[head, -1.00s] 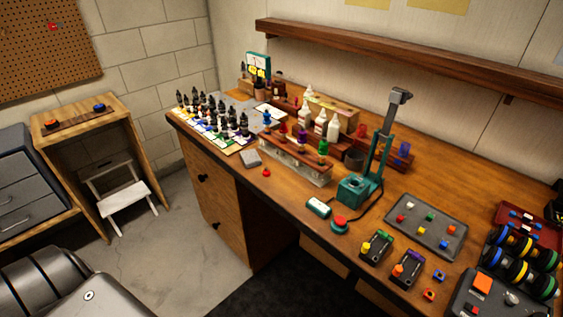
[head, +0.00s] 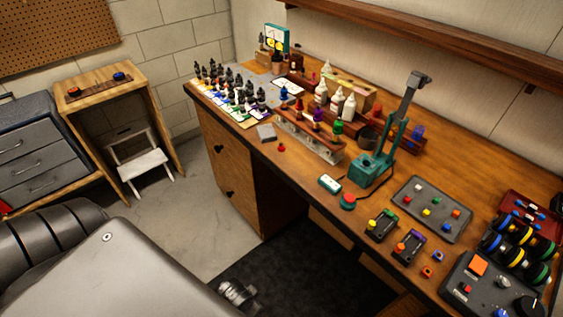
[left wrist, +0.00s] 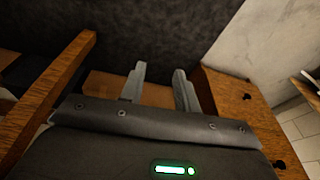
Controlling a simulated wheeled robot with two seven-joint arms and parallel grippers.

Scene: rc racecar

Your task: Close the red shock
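A small red cap-like piece (head: 281,147) lies on the bench near its front edge, left of a clear rack (head: 320,148). The rack holds upright pieces with blue, red, purple and green tops. The red-topped piece (head: 299,104) stands toward its left end. Which of these is the red shock I cannot tell for sure. My left gripper (left wrist: 157,76) shows in the left wrist view with its two fingers apart and nothing between them. It is away from the rack, over dark floor beside wooden furniture.
Dark bottles stand on a coloured mat (head: 246,122). A green press (head: 372,168) stands right of the rack. A red button (head: 348,202), a grey tray (head: 432,208) and a control box (head: 490,285) lie further right. A white step stool (head: 140,160) stands on the left.

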